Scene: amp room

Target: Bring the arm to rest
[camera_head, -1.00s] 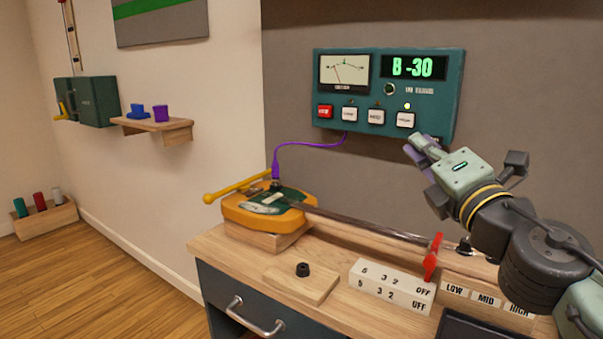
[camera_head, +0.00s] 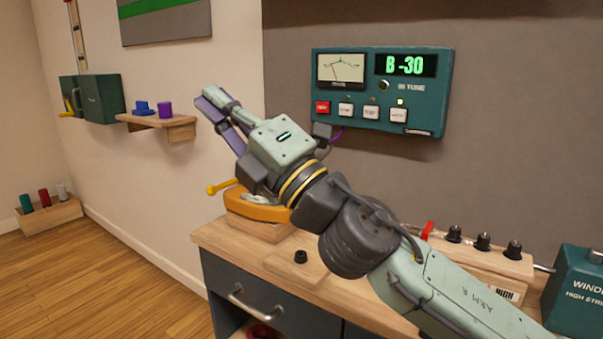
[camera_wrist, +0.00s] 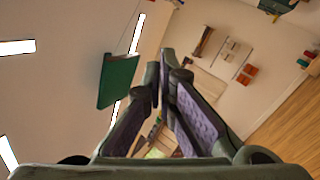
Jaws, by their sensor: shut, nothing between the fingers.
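My gripper (camera_head: 212,104) is in the air above the left end of the workbench, pointing up and to the left, away from the wall panel. Its fingers are together and hold nothing. In the wrist view its purple-padded fingers (camera_wrist: 170,80) meet at the tips. My arm stretches across the bench from the lower right and hides part of the orange device (camera_head: 255,207) and much of the bench top.
The teal tuner panel (camera_head: 380,88) on the wall reads "B -30". The wooden workbench (camera_head: 215,236) stands below my arm. A wall shelf (camera_head: 160,122) with blue and purple pieces is at left. A teal box (camera_head: 580,295) stands at right.

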